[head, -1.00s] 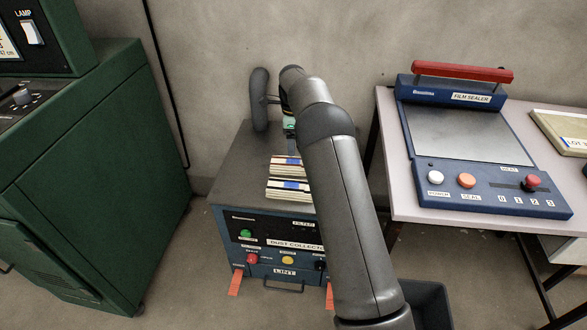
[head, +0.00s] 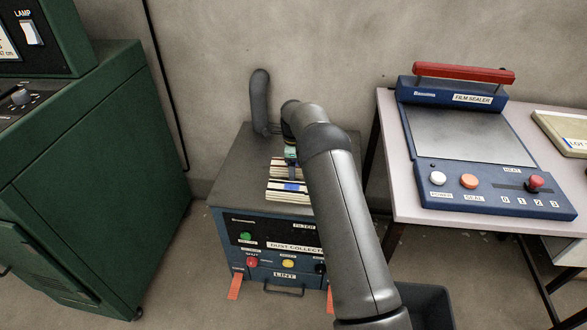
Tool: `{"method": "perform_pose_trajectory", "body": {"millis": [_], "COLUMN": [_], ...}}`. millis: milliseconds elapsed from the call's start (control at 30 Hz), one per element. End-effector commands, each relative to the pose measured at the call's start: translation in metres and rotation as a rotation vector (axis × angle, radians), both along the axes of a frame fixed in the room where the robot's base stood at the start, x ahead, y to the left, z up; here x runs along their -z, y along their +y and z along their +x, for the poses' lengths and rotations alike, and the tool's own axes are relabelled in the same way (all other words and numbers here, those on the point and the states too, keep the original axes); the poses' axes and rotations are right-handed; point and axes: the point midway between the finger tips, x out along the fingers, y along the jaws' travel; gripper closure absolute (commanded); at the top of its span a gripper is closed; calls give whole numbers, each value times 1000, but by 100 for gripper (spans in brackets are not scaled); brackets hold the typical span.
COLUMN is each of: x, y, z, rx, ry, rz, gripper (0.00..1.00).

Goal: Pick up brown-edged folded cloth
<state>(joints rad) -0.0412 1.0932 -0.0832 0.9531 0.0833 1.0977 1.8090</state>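Two folded cloths with pale layers and darker edge lines lie one behind the other on top of the dust collector (head: 232,178). The front folded cloth (head: 280,196) shows a blue patch. The rear folded cloth (head: 279,173) is partly covered by my gripper and arm. I cannot tell from their small edges which one is brown-edged. My gripper (head: 290,163) points down at the rear cloth. Its fingertips are too small and hidden to show whether they are open or touch the cloth.
A dark curved pipe (head: 261,100) rises at the back of the collector. A green cabinet (head: 95,180) stands left. At right, a table (head: 391,150) bears a blue film sealer (head: 480,193) and a pale box (head: 565,128). A dark bin (head: 432,303) is below.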

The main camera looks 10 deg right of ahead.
Motion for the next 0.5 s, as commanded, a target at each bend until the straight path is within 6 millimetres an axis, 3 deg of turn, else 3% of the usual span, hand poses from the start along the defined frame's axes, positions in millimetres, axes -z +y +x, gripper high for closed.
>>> {"method": "perform_pose_trajectory", "body": {"millis": [67, 267, 500], "x": [-1, -1, -2], "y": [0, 0, 0], "z": [0, 0, 0], "rx": [0, 0, 0], "ry": [0, 0, -1], "rz": [0, 0, 0], "gripper": [22, 75, 76]}}
